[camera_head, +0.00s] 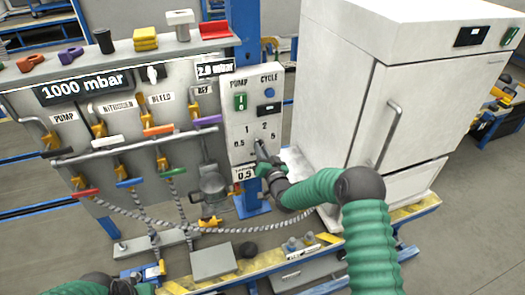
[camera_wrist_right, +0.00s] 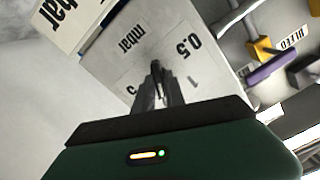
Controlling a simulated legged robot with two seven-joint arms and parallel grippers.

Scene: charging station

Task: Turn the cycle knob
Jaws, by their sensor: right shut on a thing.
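The control box (camera_head: 233,103) carries the labels PUMP and CYCLE, a green switch (camera_head: 240,101) and a blue button (camera_head: 269,92). Below is a dial marked 0.5, 1, 2 and 5. My right gripper (camera_head: 261,151) is at the middle of this dial, shut on the small cycle knob, which its fingers mostly hide. In the right wrist view the fingers (camera_wrist_right: 156,88) meet on the knob, between the printed numbers. My left gripper (camera_head: 124,285) shows only partly at the bottom left edge; its jaws cannot be made out.
A white cabinet (camera_head: 340,95) with a bar handle (camera_head: 389,135) stands right of the box. Left is a grey panel (camera_head: 75,120) with several coloured valve levers and a 1000 mbar display (camera_head: 84,86). Hoses hang below it. A grey block (camera_head: 213,262) is low in front.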

